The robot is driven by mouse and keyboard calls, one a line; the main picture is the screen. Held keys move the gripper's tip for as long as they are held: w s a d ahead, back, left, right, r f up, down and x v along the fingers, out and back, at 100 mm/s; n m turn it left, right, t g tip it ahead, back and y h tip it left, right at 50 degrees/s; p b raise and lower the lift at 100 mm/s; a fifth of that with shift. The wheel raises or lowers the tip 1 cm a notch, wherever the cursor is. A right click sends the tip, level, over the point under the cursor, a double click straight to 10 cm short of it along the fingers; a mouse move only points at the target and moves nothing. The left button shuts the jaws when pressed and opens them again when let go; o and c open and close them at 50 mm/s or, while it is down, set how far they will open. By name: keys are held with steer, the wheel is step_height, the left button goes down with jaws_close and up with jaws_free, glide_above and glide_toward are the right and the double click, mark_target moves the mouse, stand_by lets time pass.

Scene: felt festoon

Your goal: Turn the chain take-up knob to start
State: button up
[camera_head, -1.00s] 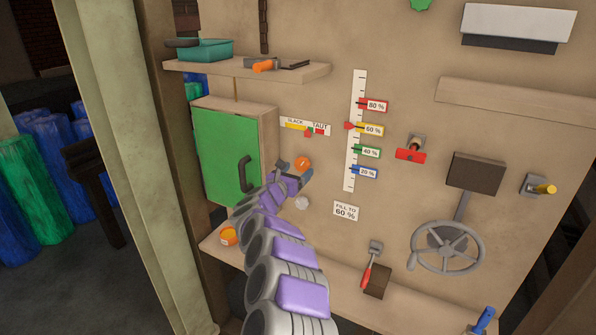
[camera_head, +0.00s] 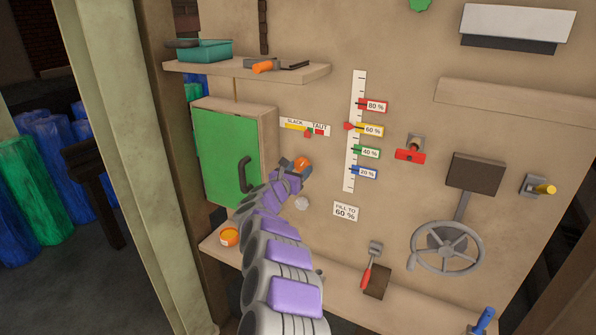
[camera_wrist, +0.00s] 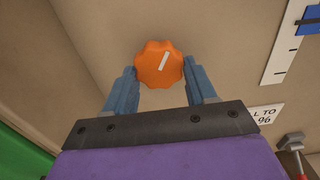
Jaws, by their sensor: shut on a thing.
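The chain take-up knob (camera_wrist: 160,64) is orange, with a scalloped rim and a white pointer line tilted slightly right of upright in the wrist view. In the head view the knob (camera_head: 302,163) sits on the beige panel, partly hidden by my gripper (camera_head: 296,169). In the wrist view my gripper (camera_wrist: 161,80) has its blue fingers on both sides of the knob, shut on it. Above the knob, the slack/taut gauge (camera_head: 306,128) has a yellow band at left, a red end at right and a red pointer near the TAUT end.
A green-doored cabinet (camera_head: 227,155) stands close to the left of my arm. A white scale (camera_head: 355,130) with coloured tags is to the right.

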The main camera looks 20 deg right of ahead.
steer(key=c, duration=0.3)
